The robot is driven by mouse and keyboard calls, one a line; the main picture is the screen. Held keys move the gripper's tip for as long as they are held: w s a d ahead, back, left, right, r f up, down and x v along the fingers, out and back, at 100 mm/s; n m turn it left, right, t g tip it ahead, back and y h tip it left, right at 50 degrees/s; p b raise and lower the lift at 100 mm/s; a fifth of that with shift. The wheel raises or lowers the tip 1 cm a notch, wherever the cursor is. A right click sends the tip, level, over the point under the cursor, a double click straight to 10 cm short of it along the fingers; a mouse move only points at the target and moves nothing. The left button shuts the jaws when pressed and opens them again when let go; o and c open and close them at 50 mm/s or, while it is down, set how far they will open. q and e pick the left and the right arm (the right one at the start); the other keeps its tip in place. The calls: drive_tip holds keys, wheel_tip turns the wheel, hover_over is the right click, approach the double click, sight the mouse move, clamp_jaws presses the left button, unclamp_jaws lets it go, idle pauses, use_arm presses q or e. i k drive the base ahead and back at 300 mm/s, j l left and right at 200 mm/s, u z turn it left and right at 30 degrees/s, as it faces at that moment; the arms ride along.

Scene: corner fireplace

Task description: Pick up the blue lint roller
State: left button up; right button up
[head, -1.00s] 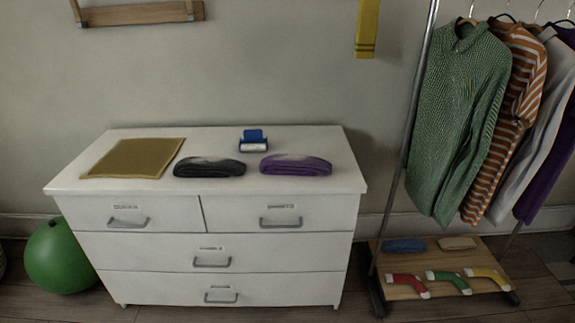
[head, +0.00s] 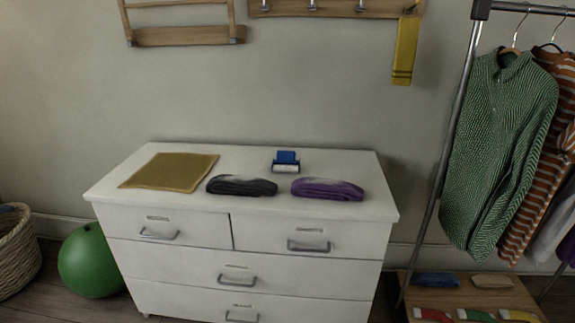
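The blue lint roller (head: 286,160) stands on top of the white dresser (head: 295,210), toward the back and right of the middle. It has a blue upper part and a white label or roll area on its front. A folded dark grey cloth (head: 241,186) lies in front of it to the left, and a folded purple cloth (head: 327,189) lies in front of it to the right. Neither of my grippers is in the head view.
A mustard cloth (head: 170,172) lies flat on the dresser's left. A clothes rack (head: 447,130) with hanging garments stands close on the right. A green ball (head: 91,262) and a wicker basket (head: 18,252) are on the floor at left. Wall hooks (head: 335,8) hold a yellow cloth (head: 404,50).

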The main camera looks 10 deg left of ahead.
sight(286, 163)
drive_tip(key=i+j, duration=0.55)
drive_tip(key=i+j+z, duration=0.1)
drive_tip(key=i+j, duration=0.45)
drive_tip(key=j, duration=0.2)
